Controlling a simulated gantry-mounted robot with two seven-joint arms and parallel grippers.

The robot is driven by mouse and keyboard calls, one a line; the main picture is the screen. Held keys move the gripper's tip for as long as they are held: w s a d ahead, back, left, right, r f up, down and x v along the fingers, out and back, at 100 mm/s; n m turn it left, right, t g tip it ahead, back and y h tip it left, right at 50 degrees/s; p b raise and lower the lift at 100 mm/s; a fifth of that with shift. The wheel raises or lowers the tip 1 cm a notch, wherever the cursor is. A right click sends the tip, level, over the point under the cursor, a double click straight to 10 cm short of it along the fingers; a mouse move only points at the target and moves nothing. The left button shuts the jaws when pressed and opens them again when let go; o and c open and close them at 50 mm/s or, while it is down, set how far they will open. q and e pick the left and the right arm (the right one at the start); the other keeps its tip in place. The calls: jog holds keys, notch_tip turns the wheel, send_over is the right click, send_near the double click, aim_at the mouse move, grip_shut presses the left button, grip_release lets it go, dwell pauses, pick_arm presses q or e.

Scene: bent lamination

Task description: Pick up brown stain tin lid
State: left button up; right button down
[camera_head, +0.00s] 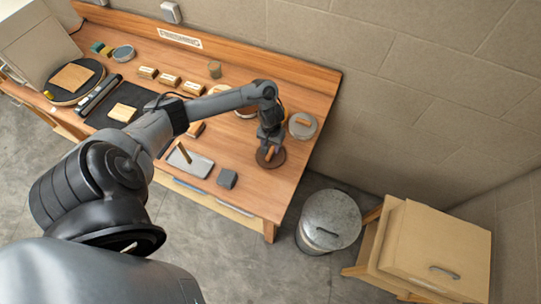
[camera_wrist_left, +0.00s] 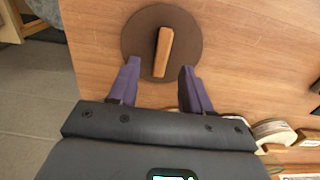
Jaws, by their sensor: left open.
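The brown stain tin lid (camera_head: 277,160) is a dark brown disc with a light wooden bar handle. It lies flat near the right front part of the wooden workbench (camera_head: 247,190). In the left wrist view the lid (camera_wrist_left: 192,48) shows its handle (camera_wrist_left: 163,52) standing across its middle. My left gripper (camera_head: 268,150) is at the lid from above in the head view. In the left wrist view its two purple fingers (camera_wrist_left: 158,80) are apart, one on each side of the handle's near end, with nothing seen between them touching. My right gripper is not seen.
A grey round lid with a wooden handle (camera_head: 302,125) lies behind the brown lid. A grey tray (camera_head: 190,163) and a dark block (camera_head: 227,179) lie to the left. A metal bin (camera_head: 331,219) stands on the floor.

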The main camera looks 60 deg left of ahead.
aim_at(270, 153)
pick_arm(q)
jog(key=shift+a+f, duration=0.1)
jog(key=shift+f, duration=2.2)
grip_shut()
